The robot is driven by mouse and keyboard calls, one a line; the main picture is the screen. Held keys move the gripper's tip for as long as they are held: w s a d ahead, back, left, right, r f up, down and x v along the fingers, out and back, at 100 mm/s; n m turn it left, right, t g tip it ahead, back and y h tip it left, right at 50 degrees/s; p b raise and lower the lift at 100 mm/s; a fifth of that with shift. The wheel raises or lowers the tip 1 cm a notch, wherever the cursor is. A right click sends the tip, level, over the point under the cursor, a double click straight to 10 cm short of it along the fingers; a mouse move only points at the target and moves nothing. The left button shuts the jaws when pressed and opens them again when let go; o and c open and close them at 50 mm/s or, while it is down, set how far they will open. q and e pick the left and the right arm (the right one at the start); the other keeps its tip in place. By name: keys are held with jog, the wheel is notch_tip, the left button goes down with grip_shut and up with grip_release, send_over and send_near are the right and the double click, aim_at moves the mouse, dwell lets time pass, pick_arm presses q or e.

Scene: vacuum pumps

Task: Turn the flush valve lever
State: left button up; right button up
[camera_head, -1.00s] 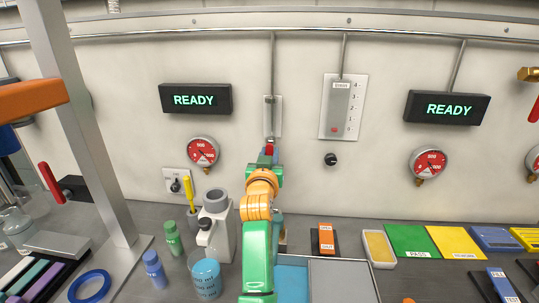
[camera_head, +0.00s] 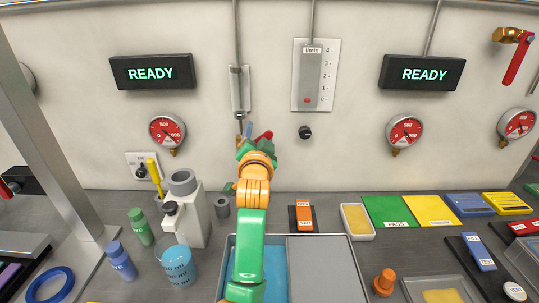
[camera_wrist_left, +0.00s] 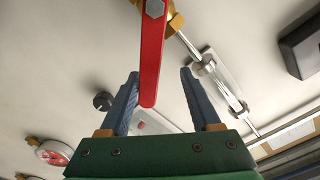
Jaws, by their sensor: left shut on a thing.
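The red flush valve lever (camera_wrist_left: 151,60) runs down from a bolt in the wrist view, with its rounded lower end between my two blue fingers. A brass valve body (camera_wrist_left: 176,22) shows behind its top. My left gripper (camera_wrist_left: 160,78) is shut on the lever, though a gap seems to show beside the right finger. In the head view my left gripper (camera_head: 254,140) is at the wall below a narrow metal plate with a pipe. A bit of the red lever (camera_head: 264,135) shows tilted beside it; my gripper hides most of the valve. My right gripper is not in view.
A flow meter (camera_head: 315,75) and a black knob (camera_head: 305,132) are on the wall just right of my gripper. A red gauge (camera_head: 167,131) is to the left. A grey pump-like block (camera_head: 190,212), bottles, a beaker (camera_head: 177,267) and trays stand on the bench below.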

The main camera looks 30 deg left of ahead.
pick_arm(q)
jog(key=shift+s, duration=0.15)
jog(key=shift+p+v, duration=0.35)
jog(key=shift+v, duration=0.5)
